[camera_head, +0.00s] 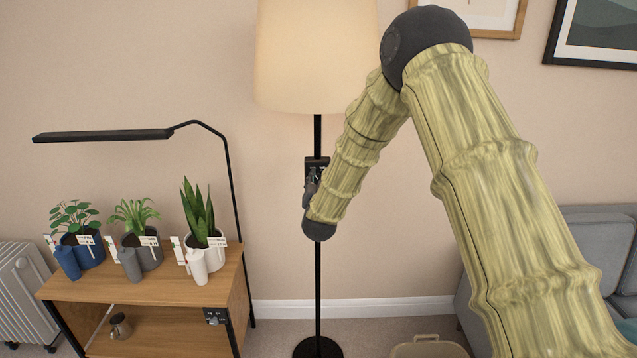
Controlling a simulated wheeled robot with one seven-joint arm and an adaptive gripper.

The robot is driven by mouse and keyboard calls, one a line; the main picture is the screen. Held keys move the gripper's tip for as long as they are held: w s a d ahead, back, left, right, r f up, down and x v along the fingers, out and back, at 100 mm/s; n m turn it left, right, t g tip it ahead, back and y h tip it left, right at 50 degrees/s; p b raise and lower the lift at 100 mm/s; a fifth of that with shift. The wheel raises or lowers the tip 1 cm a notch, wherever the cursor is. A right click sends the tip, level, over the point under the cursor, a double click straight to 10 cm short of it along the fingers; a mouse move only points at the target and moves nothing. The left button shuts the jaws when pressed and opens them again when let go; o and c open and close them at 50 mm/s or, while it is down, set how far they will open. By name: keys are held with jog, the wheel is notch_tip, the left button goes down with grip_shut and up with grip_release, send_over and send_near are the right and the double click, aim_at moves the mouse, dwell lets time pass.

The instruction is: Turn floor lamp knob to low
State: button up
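A floor lamp stands in the middle, with a large cream shade (315,55), which looks lit, on a thin black pole (318,275). A small black box (318,163) sits on the pole below the shade. The knob itself is too small or hidden to make out. My arm, with a yellow-green bamboo-like surface, reaches from the lower right and bends down to the pole. Its end, my gripper (309,190), is beside the lower part of the black box. I cannot tell whether it touches. Its fingers are too small and partly hidden by the wrist.
A wooden shelf unit (140,288) at left holds potted plants (205,235) and small watering cans. A black desk-type lamp (105,135) arches over it. A white radiator (22,290), a grey sofa (600,240) and a beige bin-like object (428,348) stand nearby.

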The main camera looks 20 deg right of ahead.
jog(key=o, duration=0.3)
jog(key=shift+o, duration=0.2)
jog(key=v, duration=1.2)
jog(key=s+f+n+g+y, duration=0.1)
jog(key=s+f+g, duration=0.2)
jog(key=s+f, duration=0.55)
jog(key=s+a+f+n+g+y, duration=0.1)
jog(key=s+f+n+g+y, duration=0.15)
jog(key=s+f, duration=0.65)
jog(key=s+f+n+g+y, duration=0.1)
jog(key=s+f+g, duration=0.25)
jog(key=f, duration=1.05)
jog(key=s+f+n+g, duration=0.1)
jog(key=s+f+g, duration=0.3)
jog(key=s, duration=1.1)
jog(key=s+f+n+g, duration=0.1)
jog(key=s+f+g, duration=0.3)
jog(key=s, duration=1.2)
notch_tip(320, 180, down, 3)
jog(key=shift+f, duration=0.1)
